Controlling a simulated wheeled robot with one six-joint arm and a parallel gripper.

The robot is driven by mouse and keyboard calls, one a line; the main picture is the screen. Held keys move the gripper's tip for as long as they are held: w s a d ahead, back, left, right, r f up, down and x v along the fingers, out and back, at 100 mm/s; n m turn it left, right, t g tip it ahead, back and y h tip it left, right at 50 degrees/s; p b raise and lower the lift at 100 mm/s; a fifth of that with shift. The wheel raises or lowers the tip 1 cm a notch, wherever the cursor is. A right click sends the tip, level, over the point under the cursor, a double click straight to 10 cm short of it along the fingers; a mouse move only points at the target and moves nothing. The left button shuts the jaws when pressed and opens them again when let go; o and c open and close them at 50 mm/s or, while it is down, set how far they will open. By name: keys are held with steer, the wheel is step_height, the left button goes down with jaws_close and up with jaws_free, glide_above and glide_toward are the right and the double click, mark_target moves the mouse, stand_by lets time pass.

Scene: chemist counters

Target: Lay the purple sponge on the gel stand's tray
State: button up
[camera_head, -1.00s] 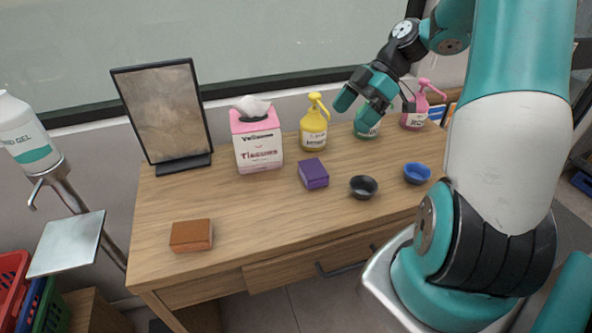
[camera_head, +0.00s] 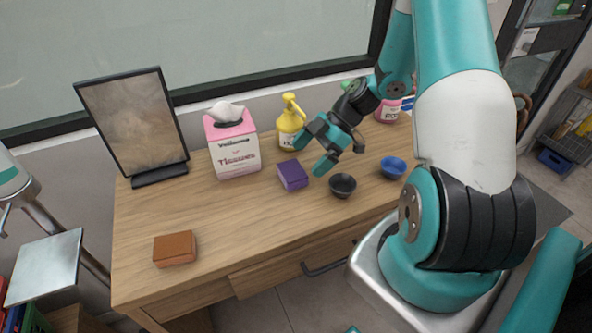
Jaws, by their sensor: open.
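The purple sponge (camera_head: 293,175) lies on the wooden desk, right of the tissue box. My gripper (camera_head: 318,152) is open and empty, above the desk just to the right of the sponge and apart from it. The gel stand's tray (camera_head: 44,267) is a flat pale metal plate at the lower left, beside the desk's left end, and it is bare. The stand's post (camera_head: 50,222) rises behind it, and the gel bottle is mostly cut off at the left edge.
On the desk (camera_head: 235,225) are an orange-brown sponge (camera_head: 175,249), a tissue box (camera_head: 233,146), a picture frame (camera_head: 134,125), a yellow pump bottle (camera_head: 290,126), a black bowl (camera_head: 342,185) and a blue bowl (camera_head: 393,167). The desk's middle front is clear.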

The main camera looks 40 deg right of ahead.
mark_target(295, 170)
steer(key=shift+a+f+p, duration=0.1)
steer(key=shift+a+p, duration=0.25)
steer(key=shift+a, duration=0.1)
steer(key=p+x, duration=0.1)
steer(key=x, duration=0.2)
steer(key=shift+a+f+p, duration=0.1)
steer(key=shift+a+p, duration=0.2)
steer(key=shift+a, duration=0.1)
steer(key=shift+w+a+f, duration=0.15)
steer(key=shift+a+f, duration=0.05)
steer(key=shift+f, duration=0.1)
steer(key=shift+c, duration=0.5)
steer(key=c, duration=0.8)
steer(key=shift+d, duration=0.1)
